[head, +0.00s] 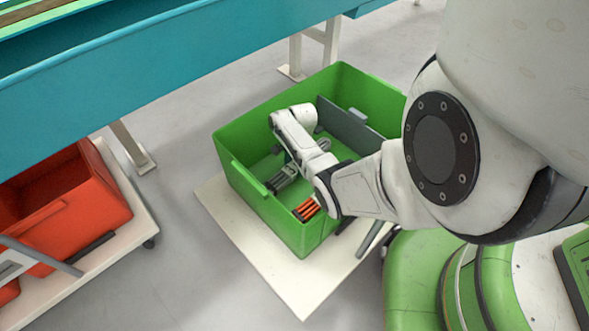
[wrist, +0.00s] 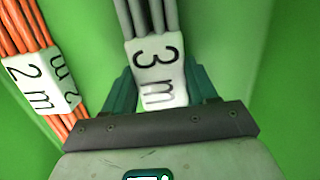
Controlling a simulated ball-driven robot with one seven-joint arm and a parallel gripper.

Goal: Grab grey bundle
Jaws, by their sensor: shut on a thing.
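The grey bundle (wrist: 150,18) has a white tag marked "3 m" and sits between the teal fingers of my gripper (wrist: 160,82) in the wrist view. My gripper is shut on it at the tag. In the head view the grey bundle (head: 282,180) shows low inside the green bin (head: 240,160), and my arm reaches down into the bin and hides most of the gripper. I cannot tell whether the bundle touches the bin floor.
An orange bundle (wrist: 28,28) tagged "2 m" lies left of my gripper; it also shows in the head view (head: 306,209). A dark divider (head: 348,128) stands in the bin. Red bins (head: 75,215) are at left. A blue bench (head: 150,75) runs behind.

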